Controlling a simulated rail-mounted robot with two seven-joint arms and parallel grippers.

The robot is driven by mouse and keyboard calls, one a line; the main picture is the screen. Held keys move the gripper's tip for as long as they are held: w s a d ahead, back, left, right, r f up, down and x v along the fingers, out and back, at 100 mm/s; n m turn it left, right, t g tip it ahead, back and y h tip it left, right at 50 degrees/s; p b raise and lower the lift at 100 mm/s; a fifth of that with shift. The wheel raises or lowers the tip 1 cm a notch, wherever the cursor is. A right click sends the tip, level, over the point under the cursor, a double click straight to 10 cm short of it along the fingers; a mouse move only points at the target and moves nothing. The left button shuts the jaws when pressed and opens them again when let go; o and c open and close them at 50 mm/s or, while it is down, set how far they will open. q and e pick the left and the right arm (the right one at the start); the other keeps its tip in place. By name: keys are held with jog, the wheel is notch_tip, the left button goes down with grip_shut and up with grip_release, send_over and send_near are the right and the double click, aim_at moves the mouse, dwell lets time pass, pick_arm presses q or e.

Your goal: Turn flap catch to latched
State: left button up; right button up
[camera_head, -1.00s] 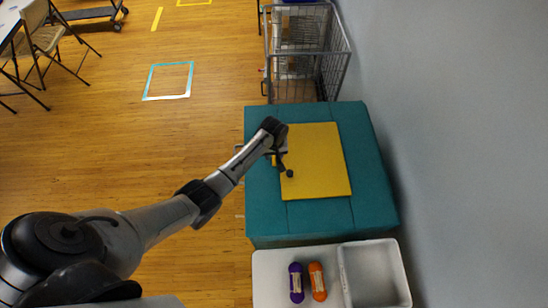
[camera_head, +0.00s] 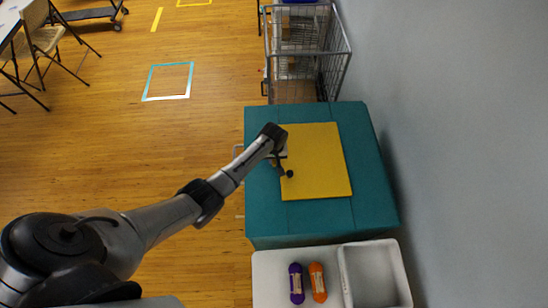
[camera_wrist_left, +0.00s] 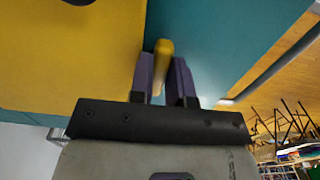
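The yellow flap (camera_head: 322,160) lies flat on top of a teal padded box (camera_head: 375,185). The flap catch (camera_wrist_left: 163,58) is a small yellow bar at the flap's edge, seen in the left wrist view. My left gripper (camera_wrist_left: 162,80) has its two dark fingers on either side of the bar, with hardly any gap. It seems shut on the bar. In the head view my left gripper (camera_head: 280,158) is over the flap's left edge, and the catch is hidden there by my wrist. My right gripper is not in view.
A dark knob (camera_head: 290,174) shows on the flap. A white tray (camera_head: 270,265) with purple (camera_head: 296,283) and orange (camera_head: 318,282) yarn stands in front of the box, beside a white bin (camera_head: 405,275). A wire cart (camera_head: 340,65) is behind. A wall closes the right; the left floor is open.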

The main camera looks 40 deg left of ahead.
pick_arm(q)
grip_shut()
jog(key=shift+r+m, duration=0.1)
jog(key=shift+m, duration=0.2)
jog(key=m+p, duration=0.2)
jog(key=shift+s+a+m, duration=0.1)
jog(key=shift+m, duration=0.2)
jog(key=m+p, duration=0.1)
jog(key=m, duration=0.3)
jog(key=shift+a+m, duration=0.15)
jog(key=shift+m, duration=0.15)
jog(key=m+p, duration=0.1)
jog(key=m, duration=0.4)
jog(key=shift+a, duration=0.15)
jog(key=shift+a+m, duration=0.1)
jog(key=shift+m, duration=2.4)
